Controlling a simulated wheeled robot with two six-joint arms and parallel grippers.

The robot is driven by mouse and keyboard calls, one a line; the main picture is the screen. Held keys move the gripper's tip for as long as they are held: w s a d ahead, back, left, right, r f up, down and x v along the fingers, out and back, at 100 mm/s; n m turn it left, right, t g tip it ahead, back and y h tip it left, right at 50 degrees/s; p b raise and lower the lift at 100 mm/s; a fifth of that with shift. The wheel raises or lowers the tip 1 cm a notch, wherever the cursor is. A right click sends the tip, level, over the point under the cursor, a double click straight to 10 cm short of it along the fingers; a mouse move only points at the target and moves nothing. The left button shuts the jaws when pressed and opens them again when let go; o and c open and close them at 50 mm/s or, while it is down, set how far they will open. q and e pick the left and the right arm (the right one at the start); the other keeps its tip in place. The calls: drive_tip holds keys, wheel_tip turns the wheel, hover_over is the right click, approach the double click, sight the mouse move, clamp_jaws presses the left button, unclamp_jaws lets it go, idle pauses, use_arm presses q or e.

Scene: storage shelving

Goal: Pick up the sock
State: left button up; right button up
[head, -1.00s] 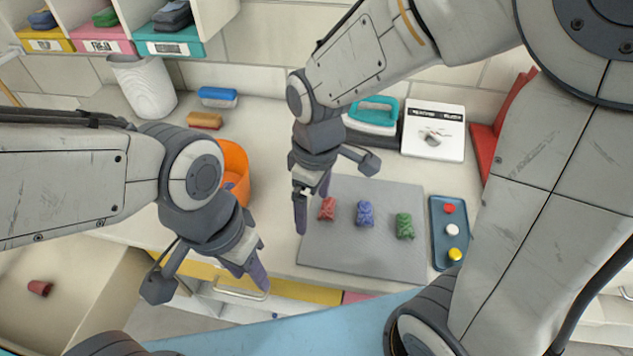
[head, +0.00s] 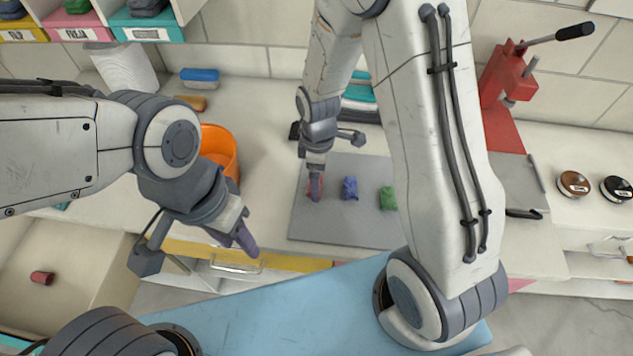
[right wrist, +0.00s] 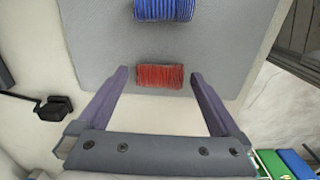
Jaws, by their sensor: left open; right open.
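Three small ribbed bundles that look like rolled socks lie in a row on a grey mat (head: 335,226): a red one (right wrist: 160,76), a blue one (head: 350,188) and a green one (head: 388,199). My right gripper (head: 316,190) is open over the red one. In the right wrist view the red bundle shows between the fingertips, with a gap on each side, and the blue bundle (right wrist: 164,9) lies beyond. In the head view the right fingers partly cover the red bundle. My left gripper (head: 242,240) is open and empty in front of the counter edge, left of the mat.
An orange bin (head: 220,150) stands behind my left gripper. A white bin (head: 122,68), a blue-and-white container (head: 199,78) and a red press (head: 503,90) stand farther back. A small red object (head: 42,278) lies at far left. Two round lidded tins (head: 574,184) sit at right.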

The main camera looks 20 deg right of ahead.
drive_tip(key=shift+f, duration=0.85)
drive_tip(key=c, duration=1.1)
drive_tip(key=shift+r, duration=0.1)
